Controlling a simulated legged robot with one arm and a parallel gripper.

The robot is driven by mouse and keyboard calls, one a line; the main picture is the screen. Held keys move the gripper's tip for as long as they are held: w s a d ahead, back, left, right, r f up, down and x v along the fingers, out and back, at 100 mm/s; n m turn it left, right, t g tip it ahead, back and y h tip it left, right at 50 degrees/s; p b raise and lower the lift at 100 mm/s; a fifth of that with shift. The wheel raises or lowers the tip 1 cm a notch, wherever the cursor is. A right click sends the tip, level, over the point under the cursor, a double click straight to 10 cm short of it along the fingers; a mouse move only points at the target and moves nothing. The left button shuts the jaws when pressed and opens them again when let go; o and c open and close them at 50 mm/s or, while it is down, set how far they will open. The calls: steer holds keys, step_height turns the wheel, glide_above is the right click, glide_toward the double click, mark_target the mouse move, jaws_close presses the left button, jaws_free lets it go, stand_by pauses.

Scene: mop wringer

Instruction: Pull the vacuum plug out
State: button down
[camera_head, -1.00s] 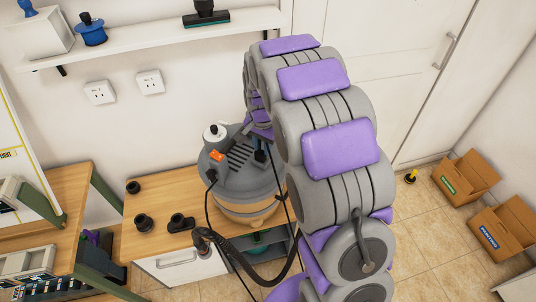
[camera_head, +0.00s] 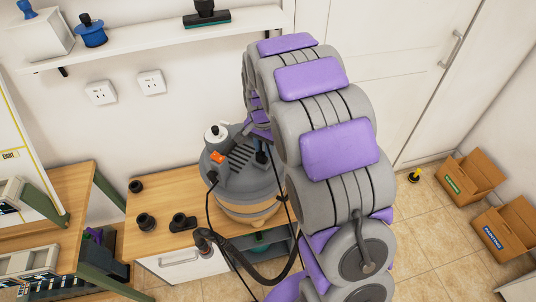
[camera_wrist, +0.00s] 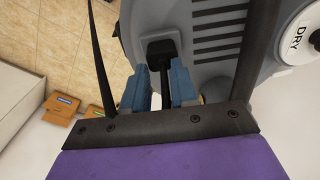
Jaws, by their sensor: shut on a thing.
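The grey vacuum (camera_head: 238,165) stands on the wooden top of a low cabinet. It has an orange switch and a white cap, and its lid also shows in the wrist view (camera_wrist: 215,20). The black plug (camera_wrist: 160,48) sits at a dark socket in the lid, with its black cord running back toward me. My gripper (camera_wrist: 163,82) has its blue fingers on both sides of the plug's cord end, shut on it. How deep the plug sits cannot be told. In the head view my arm hides much of the gripper.
A black hose (camera_head: 245,268) loops in front of the cabinet. Small black fittings (camera_head: 147,221) lie on the wooden top (camera_head: 165,192). A wall shelf (camera_head: 150,40) is above. Open cardboard boxes (camera_head: 468,180) stand on the floor at right, with free tiles near them.

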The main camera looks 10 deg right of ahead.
steer(key=shift+s+a+f+g+p, duration=0.2)
steer(key=shift+s+a+f+g, duration=0.1)
steer(key=shift+s+f, duration=0.2)
steer(key=shift+s+a+f+g+p, duration=0.15)
steer(key=shift+s+a+f+g, duration=0.15)
steer(key=shift+s, duration=0.25)
steer(key=shift+w+d+r, duration=0.1)
steer(key=shift+w+r, duration=0.25)
steer(key=shift+r, duration=0.05)
steer(key=c, duration=1.1)
jaws_free()
steer(key=o, duration=0.3)
steer(key=shift+w+r+p, duration=0.15)
steer(key=shift+r+p, duration=0.2)
steer(key=shift+r, duration=0.15)
step_height(320, 180, up, 17)
steer(key=p, duration=0.3)
steer(key=s+f+n+g, duration=0.1)
steer(key=s+n, duration=0.8)
steer(key=s, duration=2.4)
steer(key=shift+s+d+f, duration=0.15)
steer(key=shift+f, duration=0.45)
